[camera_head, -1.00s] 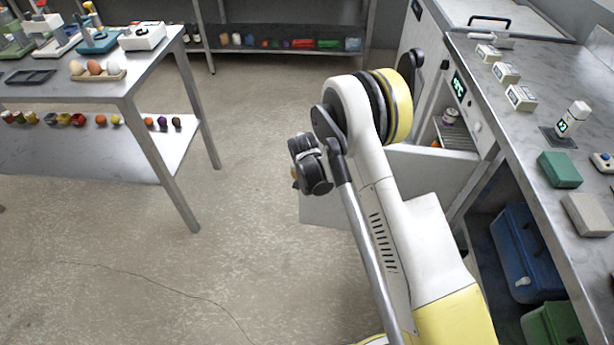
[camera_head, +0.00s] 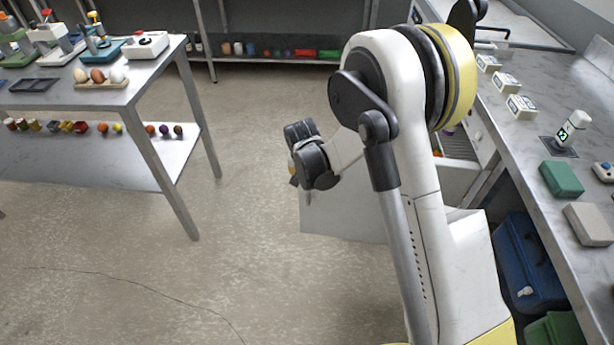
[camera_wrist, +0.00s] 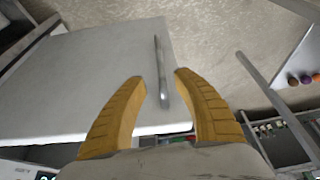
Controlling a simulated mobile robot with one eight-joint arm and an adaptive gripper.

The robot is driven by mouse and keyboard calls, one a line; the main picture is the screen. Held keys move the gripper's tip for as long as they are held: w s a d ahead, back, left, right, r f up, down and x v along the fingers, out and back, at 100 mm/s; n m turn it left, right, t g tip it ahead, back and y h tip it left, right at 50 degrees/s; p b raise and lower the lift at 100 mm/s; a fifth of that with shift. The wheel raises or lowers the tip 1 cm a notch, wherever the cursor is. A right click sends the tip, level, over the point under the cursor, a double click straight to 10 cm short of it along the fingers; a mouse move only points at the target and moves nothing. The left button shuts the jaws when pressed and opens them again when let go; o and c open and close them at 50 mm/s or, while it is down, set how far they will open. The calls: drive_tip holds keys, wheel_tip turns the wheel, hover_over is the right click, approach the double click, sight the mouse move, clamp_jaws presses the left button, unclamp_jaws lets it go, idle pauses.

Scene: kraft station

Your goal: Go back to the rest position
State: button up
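My gripper shows in the wrist view (camera_wrist: 160,77) as two yellow fingers spread apart, with nothing held between them. Beyond the fingers is a flat grey door panel (camera_wrist: 90,75) with a long metal bar handle (camera_wrist: 161,70). The handle lies in line with the gap between the fingers but looks apart from them. In the head view my folded arm stands in the middle right, and its wrist hides most of the gripper. The open door (camera_head: 345,222) shows behind my arm, swung out from the cabinet under the right counter.
The right counter (camera_head: 520,135) carries small white boxes (camera_head: 521,107), a green block (camera_head: 561,179) and a grey block (camera_head: 588,224). Blue (camera_head: 528,262) and green bins sit below it. A two-level table (camera_head: 150,85) stands at the left. The floor (camera_head: 240,230) between is clear.

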idle(0.4)
drive_tip(key=s+d+r+n, duration=0.1)
drive_tip(key=s+d+r, duration=0.35)
drive_tip(key=r, duration=0.55)
drive_tip(key=s+d+r, duration=0.3)
drive_tip(key=s+r, duration=0.3)
drive_tip(key=r, duration=0.4)
drive_tip(key=s+d+r+t, duration=0.1)
drive_tip(key=s+d+r, duration=0.1)
drive_tip(key=s, duration=0.7)
drive_tip(key=s+d+r+n+t, duration=0.1)
drive_tip(key=s+d+r, duration=0.2)
drive_tip(key=s, duration=0.7)
drive_tip(key=shift+d+t+y, duration=0.3)
drive_tip(key=shift+d+y, duration=0.1)
drive_tip(key=shift+d, duration=0.15)
